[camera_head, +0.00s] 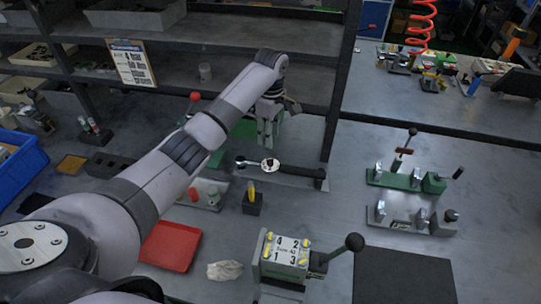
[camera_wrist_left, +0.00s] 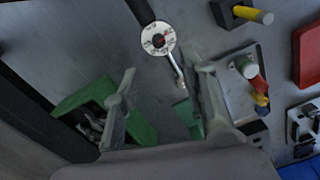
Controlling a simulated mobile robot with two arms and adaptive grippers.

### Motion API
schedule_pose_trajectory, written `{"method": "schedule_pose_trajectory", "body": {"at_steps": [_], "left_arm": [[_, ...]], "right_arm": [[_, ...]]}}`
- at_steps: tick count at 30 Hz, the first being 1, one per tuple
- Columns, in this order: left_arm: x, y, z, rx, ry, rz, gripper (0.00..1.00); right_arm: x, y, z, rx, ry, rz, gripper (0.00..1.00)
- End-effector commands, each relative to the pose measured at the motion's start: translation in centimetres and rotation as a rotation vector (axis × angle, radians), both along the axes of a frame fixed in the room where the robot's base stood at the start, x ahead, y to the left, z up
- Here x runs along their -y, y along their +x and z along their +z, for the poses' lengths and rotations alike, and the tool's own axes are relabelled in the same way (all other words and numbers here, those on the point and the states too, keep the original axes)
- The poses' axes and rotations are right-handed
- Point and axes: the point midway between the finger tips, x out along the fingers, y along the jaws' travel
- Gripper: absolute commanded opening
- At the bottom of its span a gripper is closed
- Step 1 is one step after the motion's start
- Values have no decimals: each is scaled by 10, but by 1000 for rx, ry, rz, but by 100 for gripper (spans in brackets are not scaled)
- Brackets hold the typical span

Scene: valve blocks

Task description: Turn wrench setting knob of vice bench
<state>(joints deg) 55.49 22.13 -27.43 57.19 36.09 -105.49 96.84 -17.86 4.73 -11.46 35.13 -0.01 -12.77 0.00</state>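A wrench with a round white dial knob (camera_head: 270,165) lies across the grey bench, and its dark handle runs right to a black bar (camera_head: 300,173). In the left wrist view the dial (camera_wrist_left: 158,38) shows a red and black centre, above the gap between my fingers. My left gripper (camera_head: 266,133) hangs above and behind the dial, pointing down, apart from it. In the left wrist view the gripper (camera_wrist_left: 164,76) has its fingers spread with nothing between them. Green vice-like parts (camera_wrist_left: 140,125) lie below it, partly hidden by the fingers. My right gripper is not visible.
A numbered block (camera_head: 286,250) with a ball-ended lever stands in front. A red tray (camera_head: 171,246), a white cloth (camera_head: 225,270) and a black block with a yellow pin (camera_head: 252,203) lie nearby. Green clamp fixtures (camera_head: 405,180) stand at right. A dark post (camera_head: 342,85) rises behind.

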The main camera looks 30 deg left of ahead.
Motion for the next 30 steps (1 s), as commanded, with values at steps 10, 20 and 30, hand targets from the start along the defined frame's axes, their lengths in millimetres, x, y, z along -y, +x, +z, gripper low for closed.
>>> {"method": "schedule_pose_trajectory", "body": {"at_steps": [10,20,30], "left_arm": [[1,-2,-75,-4,-1,0,39],[0,-2,-109,1,0,0,39],[0,-2,-111,1,0,-1,36]], "right_arm": [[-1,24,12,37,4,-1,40],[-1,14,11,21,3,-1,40],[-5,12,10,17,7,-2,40]]}}
